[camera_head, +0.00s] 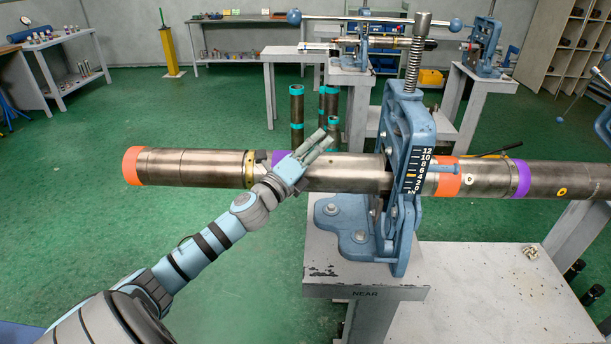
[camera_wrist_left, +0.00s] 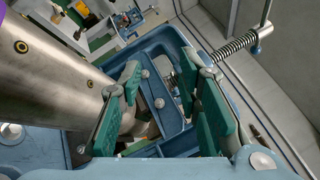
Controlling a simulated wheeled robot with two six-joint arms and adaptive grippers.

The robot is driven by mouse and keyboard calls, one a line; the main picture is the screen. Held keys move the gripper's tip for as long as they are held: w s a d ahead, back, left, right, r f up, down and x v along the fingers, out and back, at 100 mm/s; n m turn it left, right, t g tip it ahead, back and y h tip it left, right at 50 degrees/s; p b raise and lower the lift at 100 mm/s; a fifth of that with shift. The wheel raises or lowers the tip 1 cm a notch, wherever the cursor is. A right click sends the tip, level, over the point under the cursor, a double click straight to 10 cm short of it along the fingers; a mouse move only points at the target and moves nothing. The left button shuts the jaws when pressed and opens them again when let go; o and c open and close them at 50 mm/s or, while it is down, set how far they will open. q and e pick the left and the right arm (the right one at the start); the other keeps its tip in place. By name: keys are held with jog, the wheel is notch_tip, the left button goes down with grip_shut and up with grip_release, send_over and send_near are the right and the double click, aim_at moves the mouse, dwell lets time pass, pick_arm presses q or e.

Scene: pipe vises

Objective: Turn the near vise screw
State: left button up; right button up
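The near vise (camera_head: 407,130) is a blue frame on a grey stand marked NEAR. Its threaded vise screw (camera_head: 417,62) stands upright on top, with a long horizontal handle bar (camera_head: 350,20) ending in blue balls. My left gripper (camera_head: 322,141) is left of the vise frame and below the bar, in front of the pipe in the picture, apart from the screw. In the left wrist view the gripper's green-padded fingers (camera_wrist_left: 165,80) are spread with nothing held between them. A threaded screw (camera_wrist_left: 236,46) and bar end show at upper right there. My right gripper is not in view.
A long steel pipe (camera_head: 340,172) with orange and purple bands runs through the near vise. More vises stand on benches behind, one of them (camera_head: 483,45) at the right. A pale bench top (camera_head: 490,290) lies at lower right. Green floor is open at left.

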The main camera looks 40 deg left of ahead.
pick_arm(q)
notch_tip(320, 180, down, 8)
jog(key=s+a+n+g+y, duration=0.1)
jog(key=n+g+y, duration=0.1)
jog(key=n, duration=0.2)
jog(key=shift+s+a, duration=0.1)
